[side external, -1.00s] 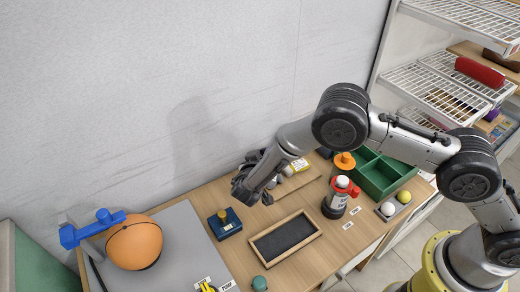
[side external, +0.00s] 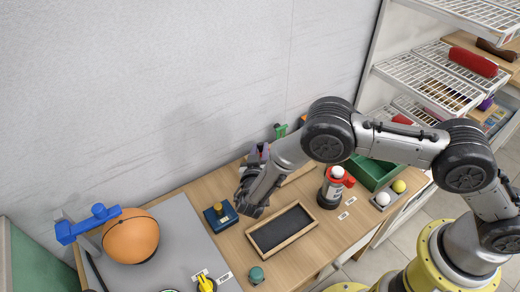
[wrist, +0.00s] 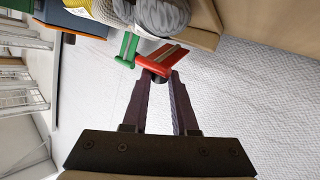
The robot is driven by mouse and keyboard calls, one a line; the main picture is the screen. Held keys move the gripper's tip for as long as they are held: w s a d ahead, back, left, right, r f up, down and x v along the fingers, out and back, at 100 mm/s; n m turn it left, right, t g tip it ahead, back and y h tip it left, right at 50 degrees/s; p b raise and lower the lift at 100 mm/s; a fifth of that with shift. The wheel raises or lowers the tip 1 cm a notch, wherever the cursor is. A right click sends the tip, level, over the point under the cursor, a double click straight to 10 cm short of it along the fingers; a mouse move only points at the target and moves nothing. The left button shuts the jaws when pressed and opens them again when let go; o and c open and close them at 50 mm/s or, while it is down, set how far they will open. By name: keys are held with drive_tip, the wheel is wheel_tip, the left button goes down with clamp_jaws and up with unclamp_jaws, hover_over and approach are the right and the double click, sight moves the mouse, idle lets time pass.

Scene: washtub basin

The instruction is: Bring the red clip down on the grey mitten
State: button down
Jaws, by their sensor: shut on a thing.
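The red clip (wrist: 158,62) is between my fingertips in the wrist view, and my gripper (wrist: 158,80) is shut on it. The grey mitten (wrist: 165,15) is at the top of that view, just beyond the clip, over a light wooden board. I see a narrow gap or slight overlap between clip and mitten; I cannot tell whether they touch. In the side view my gripper (side external: 250,190) is over the back of the table, and my arm hides the clip and the mitten.
A green clip (wrist: 127,48) stands close beside the red one. A green crate (side external: 362,172) is to the right; a basketball (side external: 130,240) is to the left.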

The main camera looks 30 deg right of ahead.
drive_tip(key=c, duration=0.7)
unclamp_jaws()
drive_tip(key=v, duration=1.4)
drive_tip(key=shift+w, duration=0.1)
